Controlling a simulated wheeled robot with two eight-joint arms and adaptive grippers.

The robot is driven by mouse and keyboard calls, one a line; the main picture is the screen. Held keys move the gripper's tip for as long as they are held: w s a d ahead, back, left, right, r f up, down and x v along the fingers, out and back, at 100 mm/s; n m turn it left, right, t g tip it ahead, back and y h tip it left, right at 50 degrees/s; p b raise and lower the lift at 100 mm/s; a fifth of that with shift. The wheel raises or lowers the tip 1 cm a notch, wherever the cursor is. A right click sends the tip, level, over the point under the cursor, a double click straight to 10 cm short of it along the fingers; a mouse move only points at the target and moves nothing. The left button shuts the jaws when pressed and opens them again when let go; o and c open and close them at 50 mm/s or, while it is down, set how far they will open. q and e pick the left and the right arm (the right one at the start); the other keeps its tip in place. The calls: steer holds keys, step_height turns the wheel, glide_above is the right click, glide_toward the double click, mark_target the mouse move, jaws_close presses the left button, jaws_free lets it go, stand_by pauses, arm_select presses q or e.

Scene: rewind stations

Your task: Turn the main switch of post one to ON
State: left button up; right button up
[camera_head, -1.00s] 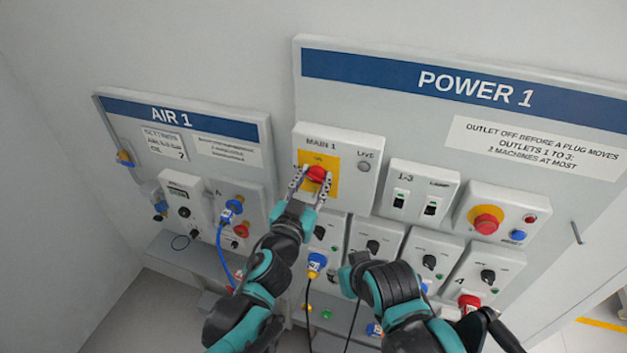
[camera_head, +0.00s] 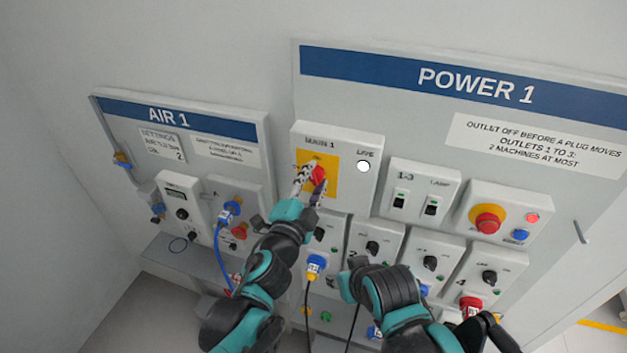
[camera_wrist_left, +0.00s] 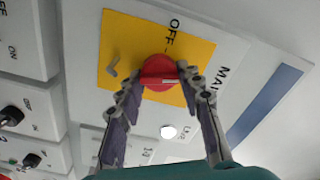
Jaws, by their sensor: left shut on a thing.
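The main switch is a red rotary knob (camera_head: 320,174) on a yellow plate (camera_head: 331,182), on the white box labelled MAIN 1 under the POWER 1 sign. My left gripper (camera_head: 311,176) is shut on the knob, its wrist turned so one finger lies nearly in front of the other. In the left wrist view the fingers touch both sides of the red knob (camera_wrist_left: 160,72), which carries a white pointer line. The OFF mark (camera_wrist_left: 174,33) shows on the yellow plate; the ON mark cannot be read. The LIVE lamp (camera_head: 363,166) glows white. My right arm shows, but not its fingers.
Two switches marked 1-3 and LAMP (camera_head: 416,203) and a red emergency button (camera_head: 487,219) are to the right. Outlet boxes with knobs and plugged cables sit below, partly behind my arms. The AIR 1 panel (camera_head: 190,107) with a blue hose is at left.

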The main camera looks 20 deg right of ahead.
arm_select(q)
steer(key=shift+m, duration=1.6)
steer(key=o, duration=1.1)
steer(key=shift+f, duration=0.1)
steer(key=shift+o, duration=0.2)
